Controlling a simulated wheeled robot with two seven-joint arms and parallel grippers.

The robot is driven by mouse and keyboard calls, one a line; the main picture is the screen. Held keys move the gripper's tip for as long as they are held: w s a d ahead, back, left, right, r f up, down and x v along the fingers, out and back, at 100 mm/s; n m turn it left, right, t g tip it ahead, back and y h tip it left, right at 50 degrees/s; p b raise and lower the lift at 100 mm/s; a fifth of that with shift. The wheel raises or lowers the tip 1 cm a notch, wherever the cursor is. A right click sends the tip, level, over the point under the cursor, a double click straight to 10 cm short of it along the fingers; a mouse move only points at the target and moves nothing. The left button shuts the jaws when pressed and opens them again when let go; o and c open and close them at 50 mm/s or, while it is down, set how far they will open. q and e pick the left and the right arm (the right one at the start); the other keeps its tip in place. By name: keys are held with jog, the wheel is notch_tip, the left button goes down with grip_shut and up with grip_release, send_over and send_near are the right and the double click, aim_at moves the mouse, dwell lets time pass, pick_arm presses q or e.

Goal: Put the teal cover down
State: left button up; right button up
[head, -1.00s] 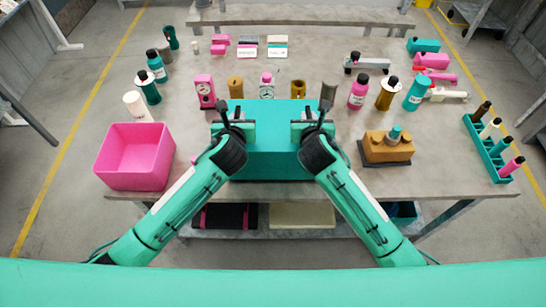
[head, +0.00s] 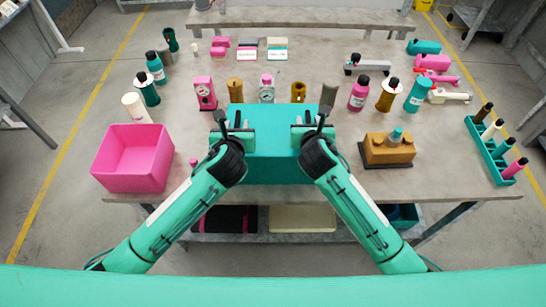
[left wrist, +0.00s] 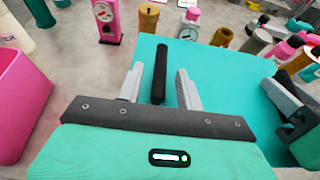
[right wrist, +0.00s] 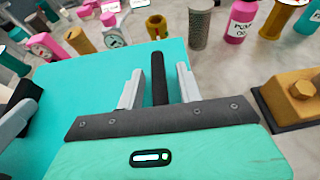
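The teal cover (head: 270,150) is a large box shape at the table's front middle; it also shows in the left wrist view (left wrist: 215,75) and right wrist view (right wrist: 95,85). It looks level and appears to stand on the table, but its lower edge is partly hidden by my arms. My left gripper (head: 232,130) is at its left end and my right gripper (head: 311,130) at its right end. In each wrist view a black upright bar, the left handle (left wrist: 160,75) and the right handle (right wrist: 160,80), stands between spread fingers with gaps on both sides. What is under the cover is hidden.
A pink bin (head: 133,158) stands left of the cover. A brown block on a dark plate (head: 388,150) stands to the right. A teal rack (head: 488,150) is at the right edge. Several bottles and gauges line up close behind the cover, including a pink bottle (head: 359,93).

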jog(key=shift+s, duration=0.1)
pick_arm(q)
jog(key=v, duration=0.9)
jog(key=shift+s, duration=0.2)
pick_arm(e)
jog(key=v, duration=1.2)
